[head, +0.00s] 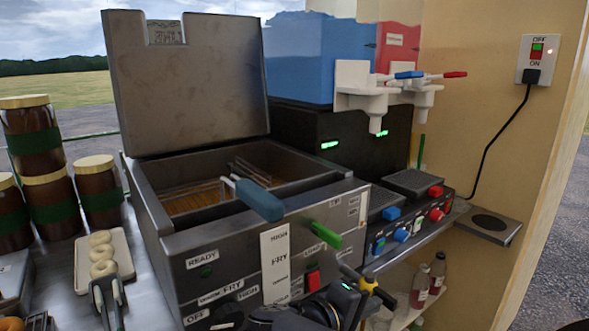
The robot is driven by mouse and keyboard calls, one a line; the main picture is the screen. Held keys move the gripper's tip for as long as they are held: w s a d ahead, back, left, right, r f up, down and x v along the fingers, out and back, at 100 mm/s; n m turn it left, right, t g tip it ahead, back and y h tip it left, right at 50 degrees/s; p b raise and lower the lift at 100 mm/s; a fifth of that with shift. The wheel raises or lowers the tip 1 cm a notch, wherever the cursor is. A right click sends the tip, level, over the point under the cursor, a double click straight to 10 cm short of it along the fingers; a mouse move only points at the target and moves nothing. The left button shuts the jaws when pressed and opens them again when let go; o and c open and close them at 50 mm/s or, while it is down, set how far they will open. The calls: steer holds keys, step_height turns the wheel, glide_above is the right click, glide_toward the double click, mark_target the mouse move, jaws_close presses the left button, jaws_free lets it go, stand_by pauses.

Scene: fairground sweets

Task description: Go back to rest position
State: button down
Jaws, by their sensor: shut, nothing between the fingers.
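My arm shows in black at the bottom centre of the head view, in front of the fryer's front panel. My gripper (367,286) appears at its upper right end, small and partly hard to make out. I see nothing held in it. The metal fryer (257,250) stands behind it with its lid (188,85) raised. A wire basket with a blue handle (259,201) sits in the fryer.
A white tray (84,270) with several pale rings and dark tongs (107,300) lies at left, beside stacked brown jars (32,137). Blue (325,57) and red dispensers stand behind. Bottles (420,286) stand on a low shelf at right.

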steer(key=shift+r+g+y+p, duration=0.4)
steer(key=shift+g+y+p, duration=0.25)
steer(key=shift+p, duration=0.45)
steer(key=shift+f, duration=0.1)
